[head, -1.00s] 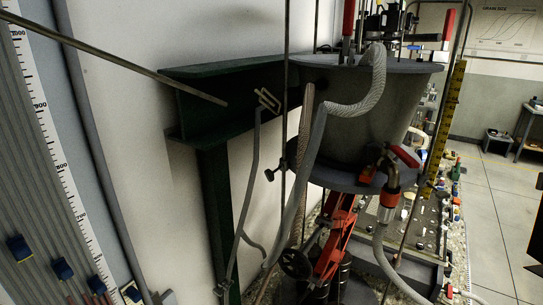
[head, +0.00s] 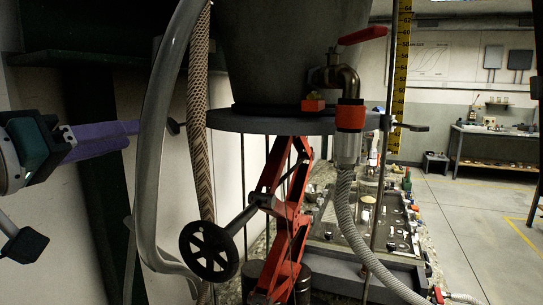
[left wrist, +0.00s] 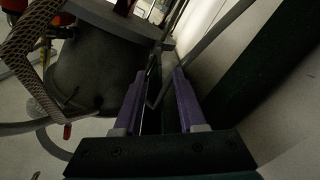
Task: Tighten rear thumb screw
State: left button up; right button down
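A small dark knob (head: 175,127), which looks like the rear thumb screw, shows in the head view left of the braided hose, level with the round plate under the tank. My left gripper (head: 132,130) comes in from the left with its purple fingers pointing at the knob, a small gap short of it in the picture. In the left wrist view the two fingers (left wrist: 157,80) are apart, with a thin grey tube showing between them. I cannot make out the knob there. My right gripper is not in view.
The grey tank (head: 290,50) rests on a round plate (head: 270,122) above a red jack (head: 288,215) with a black handwheel (head: 208,250). A clear hose (head: 152,150) and a braided hose (head: 200,120) hang close by the gripper. A red-handled valve (head: 345,75) is right.

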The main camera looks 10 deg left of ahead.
aim_at(167, 125)
pick_arm(q)
jog(key=w, duration=0.3)
jog(key=w+p, duration=0.1)
jog(key=w, duration=0.1)
jog(key=w+d+p, duration=0.1)
jog(key=w, duration=0.2)
jog(key=shift+w+r, duration=0.25)
jog(key=shift+w, duration=0.1)
jog(key=shift+w+d+f, duration=0.1)
jog(key=shift+w+d, duration=0.05)
jog(key=shift+w, duration=0.45)
jog(key=shift+c, duration=0.2)
grip_shut()
